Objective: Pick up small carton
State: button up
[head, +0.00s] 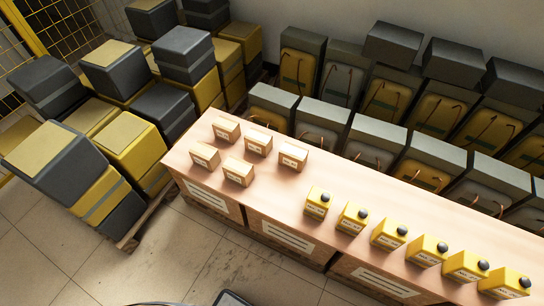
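Several small brown cartons with white labels stand on the left part of a long light-wood table (288,203) in the head view. In the back row are a left carton (227,130), a middle carton (259,143) and a right carton (293,157). In the front row are a left carton (205,156) and a right carton (238,172). They stand upright and apart from each other. My gripper is not in view.
A row of yellow jugs with black caps (389,234) stands on the table's right part. Stacked yellow and dark crates (128,137) are left of the table. Grey and yellow cases (321,121) line its back. Bare tiled floor (200,255) lies in front.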

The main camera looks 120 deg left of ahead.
aim_at(295, 158)
jog(key=u, duration=3.85)
